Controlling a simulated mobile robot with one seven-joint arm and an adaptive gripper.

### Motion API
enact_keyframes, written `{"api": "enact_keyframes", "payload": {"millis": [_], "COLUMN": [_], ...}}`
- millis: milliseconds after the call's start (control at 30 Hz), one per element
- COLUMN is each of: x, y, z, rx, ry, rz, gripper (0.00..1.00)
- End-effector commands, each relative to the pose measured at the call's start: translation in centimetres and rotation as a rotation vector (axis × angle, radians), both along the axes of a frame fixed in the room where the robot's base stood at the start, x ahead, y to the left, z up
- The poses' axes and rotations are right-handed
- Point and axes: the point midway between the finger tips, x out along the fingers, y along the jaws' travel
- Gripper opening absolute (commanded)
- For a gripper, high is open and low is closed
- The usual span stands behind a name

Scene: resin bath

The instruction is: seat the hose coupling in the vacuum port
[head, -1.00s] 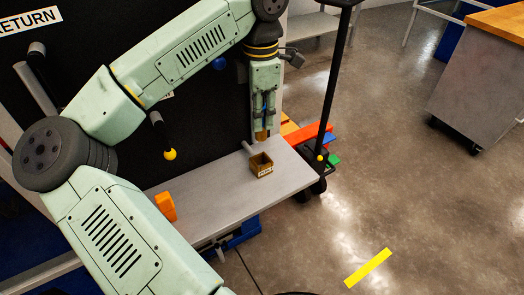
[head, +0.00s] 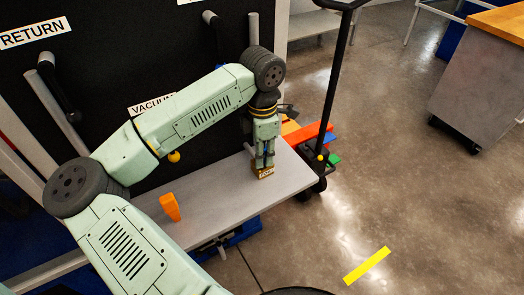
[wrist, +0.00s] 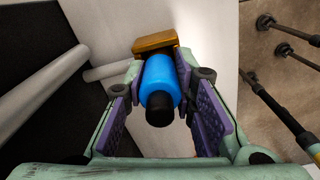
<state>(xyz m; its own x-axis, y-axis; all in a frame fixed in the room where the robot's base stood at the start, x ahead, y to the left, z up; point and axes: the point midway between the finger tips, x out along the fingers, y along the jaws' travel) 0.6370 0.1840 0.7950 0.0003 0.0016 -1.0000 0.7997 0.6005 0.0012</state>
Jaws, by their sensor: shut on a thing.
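The hose coupling appears as a blue cylinder with a black end (wrist: 158,85) in the wrist view, between my purple finger pads. My gripper (head: 264,158) is shut on it and points down at the shelf.
The grey shelf (head: 222,196) carries an orange piece (head: 170,207) at left. A dark panel with RETURN and VACUUM signs (head: 150,104) and pipes rises behind. Red, orange and green pieces (head: 318,136) and a black pole (head: 332,85) stand beyond the shelf's right end.

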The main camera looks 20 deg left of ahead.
Motion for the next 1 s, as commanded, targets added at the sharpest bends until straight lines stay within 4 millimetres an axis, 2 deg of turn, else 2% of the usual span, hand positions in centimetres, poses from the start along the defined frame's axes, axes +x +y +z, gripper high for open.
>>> {"api": "enact_keyframes", "payload": {"millis": [133, 167, 433, 867, 1000], "x": [0.0, 0.0, 0.0, 0.0, 0.1], "y": [0.0, 0.0, 0.0, 0.0, 0.0], "z": [-0.4, -0.3, -0.2, 0.4, 2.6], "rx": [0.001, 0.0, 0.0, 0.001, 0.005], "ry": [-0.001, 0.0, 0.0, -0.001, -0.002], "rz": [0.0, 0.0, 0.0, 0.0, 0.0], "gripper": [0.0, 0.26, 0.44, 0.45, 0.45]}}
